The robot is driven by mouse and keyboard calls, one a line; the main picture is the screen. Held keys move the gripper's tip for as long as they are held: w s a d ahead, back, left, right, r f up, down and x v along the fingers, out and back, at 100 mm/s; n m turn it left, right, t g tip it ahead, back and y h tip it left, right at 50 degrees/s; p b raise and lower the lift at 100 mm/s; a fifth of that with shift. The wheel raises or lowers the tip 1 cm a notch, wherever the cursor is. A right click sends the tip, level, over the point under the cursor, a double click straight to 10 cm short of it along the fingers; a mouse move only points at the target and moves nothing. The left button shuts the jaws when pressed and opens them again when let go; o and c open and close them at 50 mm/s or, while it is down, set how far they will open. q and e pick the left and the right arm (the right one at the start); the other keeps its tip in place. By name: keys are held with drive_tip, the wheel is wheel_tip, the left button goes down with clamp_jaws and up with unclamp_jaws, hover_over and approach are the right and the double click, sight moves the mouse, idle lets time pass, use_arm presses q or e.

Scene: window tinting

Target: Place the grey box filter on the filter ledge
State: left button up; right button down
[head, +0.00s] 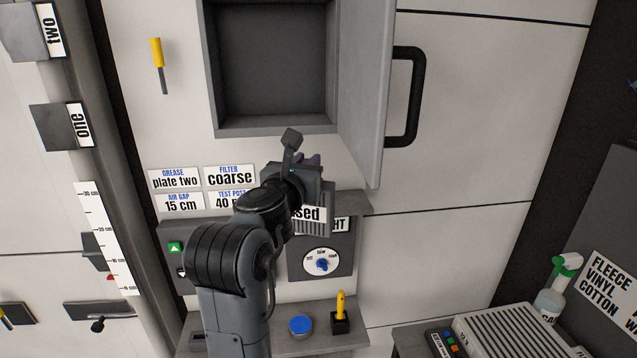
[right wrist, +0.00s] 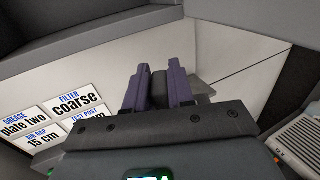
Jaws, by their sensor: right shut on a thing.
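My right gripper (head: 308,160) is in front of the panel, just below the open cabinet. Its purple fingers (right wrist: 155,88) are shut on a small dark grey block (right wrist: 159,84), which looks to be the grey box filter. In the head view my own gripper and wrist mostly hide this block. A grey ledge (head: 350,204) sticks out from the panel just right of and below the gripper. I cannot tell whether it is the filter ledge. My left gripper is not in view.
The cabinet (head: 270,128) above is empty, and its door (head: 365,90) stands open on the right. Label cards, one reading "FILTER coarse" (head: 230,175), are left of my arm. A dial (head: 321,262), blue button (head: 300,325) and yellow lever (head: 340,305) are below. A ribbed box (head: 515,335) stands lower right.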

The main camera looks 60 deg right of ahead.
drive_tip(key=f+p+x, duration=0.3)
drive_tip(key=p+x, duration=0.3)
drive_tip(key=x, duration=1)
drive_tip(key=shift+w+d+f, duration=0.15)
drive_tip(key=shift+d, duration=0.25)
drive_tip(key=shift+f, duration=0.1)
drive_tip(key=shift+f, duration=0.1)
drive_tip(key=c, duration=1)
unclamp_jaws()
